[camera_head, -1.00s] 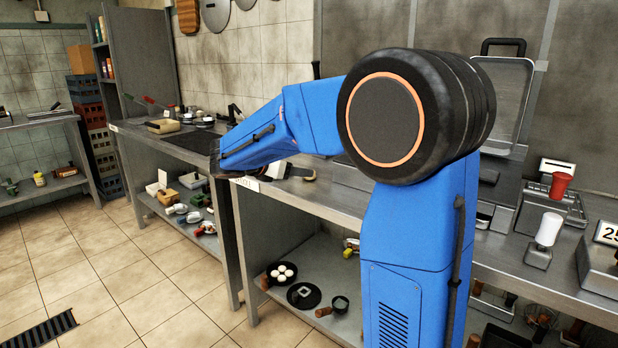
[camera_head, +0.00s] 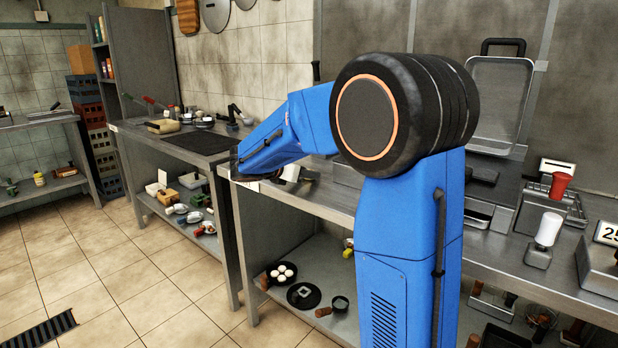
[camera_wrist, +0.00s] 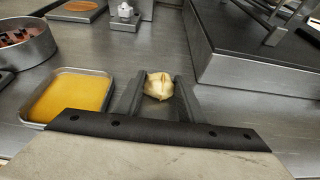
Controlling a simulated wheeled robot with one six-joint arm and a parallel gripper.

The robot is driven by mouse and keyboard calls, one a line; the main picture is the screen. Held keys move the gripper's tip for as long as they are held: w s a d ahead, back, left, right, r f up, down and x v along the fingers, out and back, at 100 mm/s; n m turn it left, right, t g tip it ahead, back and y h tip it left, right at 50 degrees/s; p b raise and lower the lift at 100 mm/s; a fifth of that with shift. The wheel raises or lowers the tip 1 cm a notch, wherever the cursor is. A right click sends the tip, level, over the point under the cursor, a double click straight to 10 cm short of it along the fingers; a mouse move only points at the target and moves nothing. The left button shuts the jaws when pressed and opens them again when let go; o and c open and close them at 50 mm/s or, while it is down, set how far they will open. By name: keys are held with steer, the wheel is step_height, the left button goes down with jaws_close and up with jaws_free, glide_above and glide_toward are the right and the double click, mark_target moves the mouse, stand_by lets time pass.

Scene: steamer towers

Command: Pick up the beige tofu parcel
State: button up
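The beige tofu parcel (camera_wrist: 159,88), small, pale and rounded with a pinched, folded top, shows in the wrist view. It sits on the grey metal counter between the fingertips of my gripper (camera_wrist: 160,80). The two dark fingers stand on either side of it, close to its sides, and look open. Whether either finger touches it is hard to tell. In the head view my blue arm hides the gripper and the parcel.
In the wrist view, a metal tray with an orange-yellow filling (camera_wrist: 26,112) lies left of my gripper. A round metal container (camera_wrist: 38,52) stands farther left. A raised metal block (camera_wrist: 262,72) is close on the right. A small white object (camera_wrist: 125,11) is behind.

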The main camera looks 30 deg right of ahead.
steer(key=c, duration=0.4)
steer(key=shift+o, duration=0.2)
step_height(320, 180, up, 10)
steer(key=shift+a, duration=0.15)
stand_by(0.8)
